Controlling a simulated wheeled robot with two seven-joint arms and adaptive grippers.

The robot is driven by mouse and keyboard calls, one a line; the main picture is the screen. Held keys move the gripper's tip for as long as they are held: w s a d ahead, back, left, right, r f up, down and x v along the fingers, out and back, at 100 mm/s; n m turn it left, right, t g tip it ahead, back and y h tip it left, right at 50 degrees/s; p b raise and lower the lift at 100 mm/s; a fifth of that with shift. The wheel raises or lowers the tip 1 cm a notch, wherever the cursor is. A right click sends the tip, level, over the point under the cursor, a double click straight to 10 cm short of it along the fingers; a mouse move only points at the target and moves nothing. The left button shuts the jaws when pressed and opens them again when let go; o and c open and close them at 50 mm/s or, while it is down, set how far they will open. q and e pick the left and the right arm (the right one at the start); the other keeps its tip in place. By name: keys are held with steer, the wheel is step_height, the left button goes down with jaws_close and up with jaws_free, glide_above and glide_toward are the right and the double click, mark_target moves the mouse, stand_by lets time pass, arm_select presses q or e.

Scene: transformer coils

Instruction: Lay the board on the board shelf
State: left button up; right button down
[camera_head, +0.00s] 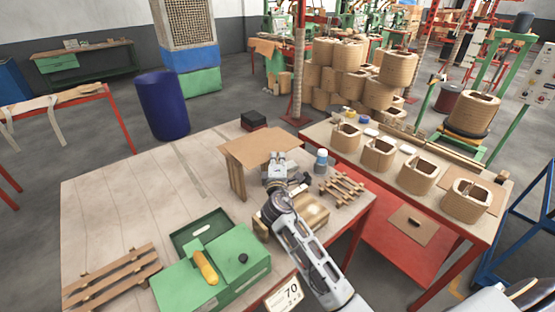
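A flat brown board-like panel (252,149) lies level above the wooden table, with an upright brown side panel (236,180) under its left end. I cannot tell whether the top is a separate board or part of a small shelf. Another brown board (413,225) with a dark slot lies on the red lower shelf (385,237) of the right table.
Several coils (378,154) stand on the right table. The table's left middle is clear.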

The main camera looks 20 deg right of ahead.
mark_target(268, 155)
arm_select(q)
steer(key=shift+f, duration=0.1)
arm_select(e)
steer(key=shift+w, duration=0.2)
steer(key=shift+w+a+f+b, duration=0.3)
steer(key=shift+w+b, duration=0.25)
steer(key=shift+w, duration=0.25)
steer(key=shift+w+a+f+b, duration=0.35)
steer(key=shift+w+b, duration=0.2)
steer(key=shift+w, duration=0.2)
steer(key=shift+w+a+f+b, duration=0.3)
steer(key=shift+w+b, duration=0.25)
steer(key=shift+w, duration=0.5)
steer(key=shift+f+b, duration=0.4)
steer(key=shift+b, duration=0.05)
arm_select(q)
steer(key=f, duration=0.1)
steer(key=a+f, duration=0.1)
steer(key=f, duration=0.1)
steer(key=a+f, duration=0.1)
steer(key=shift+w+a+f, duration=0.2)
steer(key=shift+w+f, duration=0.05)
steer(key=shift+w, duration=0.1)
arm_select(e)
steer(key=shift+f, duration=0.3)
arm_select(q)
steer(key=shift+w+f+b, duration=0.15)
steer(key=shift+b, duration=0.25)
arm_select(e)
steer(key=shift+f, duration=0.2)
